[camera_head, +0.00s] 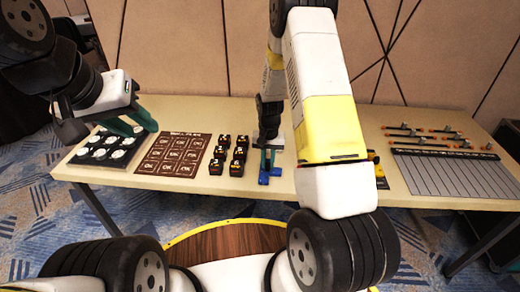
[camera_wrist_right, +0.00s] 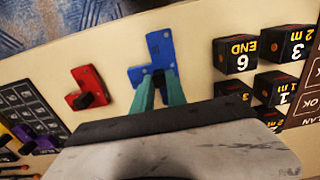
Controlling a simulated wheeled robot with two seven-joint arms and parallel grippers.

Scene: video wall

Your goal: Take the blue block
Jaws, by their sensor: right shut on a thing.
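The blue block (camera_head: 264,180) is on or just above the table near its front edge, in the middle of the head view. Whether the block touches the table is hard to tell. My left gripper (camera_head: 134,122) is open and empty above the white-disc tray at the left.
Black numbered cubes (camera_head: 237,155) stand left of the blue block, beside a brown card (camera_head: 172,156). The dark tray (camera_head: 84,157) is at far left. A red block (camera_wrist_right: 88,86) lies nearby in the wrist view. A grey striped board (camera_head: 455,176) lies at right.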

